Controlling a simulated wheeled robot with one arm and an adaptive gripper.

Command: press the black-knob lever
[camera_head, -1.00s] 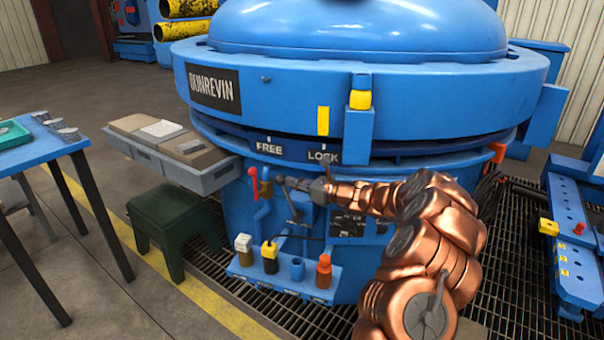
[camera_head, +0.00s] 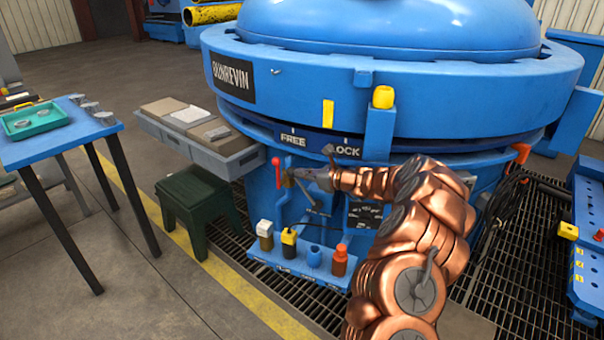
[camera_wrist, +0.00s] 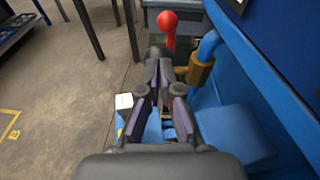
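A lever with a red knob (camera_head: 276,162) stands on the front of the blue furnace; its red ball also shows in the wrist view (camera_wrist: 167,22). My gripper (camera_head: 294,175) is at the furnace front, just right of the red-knob lever. In the wrist view my gripper's (camera_wrist: 159,72) fingertips are together with nothing visible between them. A dark rounded thing (camera_wrist: 157,51), perhaps the black knob, shows just beyond the tips; I cannot tell whether they touch it. No black knob can be made out clearly in the head view, where my gripper covers part of the front.
A brass valve body (camera_wrist: 200,69) on a blue pipe is close to the fingers' right. Below, a blue shelf (camera_head: 297,268) holds several capped containers. A green stool (camera_head: 198,205), grey tray (camera_head: 215,170) and blue table (camera_head: 58,145) stand left. The furnace lid rim overhangs above.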

